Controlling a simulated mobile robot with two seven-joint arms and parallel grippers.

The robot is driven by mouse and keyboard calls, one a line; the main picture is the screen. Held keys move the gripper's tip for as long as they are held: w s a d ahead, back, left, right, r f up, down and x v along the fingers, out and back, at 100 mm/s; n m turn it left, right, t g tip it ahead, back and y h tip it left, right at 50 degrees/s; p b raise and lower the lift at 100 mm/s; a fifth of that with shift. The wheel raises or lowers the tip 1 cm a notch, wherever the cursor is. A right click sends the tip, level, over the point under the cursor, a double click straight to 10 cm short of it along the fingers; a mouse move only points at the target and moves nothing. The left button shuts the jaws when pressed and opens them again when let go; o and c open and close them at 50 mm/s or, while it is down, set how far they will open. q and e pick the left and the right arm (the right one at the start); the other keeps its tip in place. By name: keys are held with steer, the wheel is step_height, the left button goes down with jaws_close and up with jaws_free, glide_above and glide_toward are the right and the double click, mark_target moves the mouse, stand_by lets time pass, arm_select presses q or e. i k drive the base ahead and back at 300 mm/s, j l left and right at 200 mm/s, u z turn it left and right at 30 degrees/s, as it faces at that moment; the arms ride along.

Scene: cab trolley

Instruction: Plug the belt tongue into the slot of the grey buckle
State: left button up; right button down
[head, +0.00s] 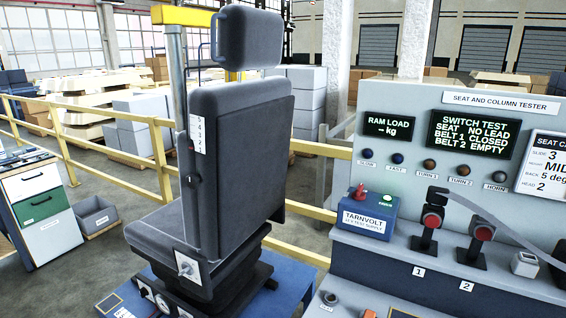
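Two dark grey buckles with red buttons stand on the tester's ledge. A grey belt strap (500,228) runs from there down to the right edge. The buckle at label 2 (481,236) stands to its right, with the strap passing close by its top; I see no tongue in it. The display (474,135) reads belt 1 closed, belt 2 empty. Neither of my grippers is in view.
A blue Tarnvolt supply box (370,214) stands left of the buckles. A small pale grey device (524,264) sits to their right. A black seat (225,190) on a blue platform (285,275) stands left of the tester. Yellow rails (300,147) run behind it.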

mark_target(433, 198)
steer(key=z, duration=1.35)
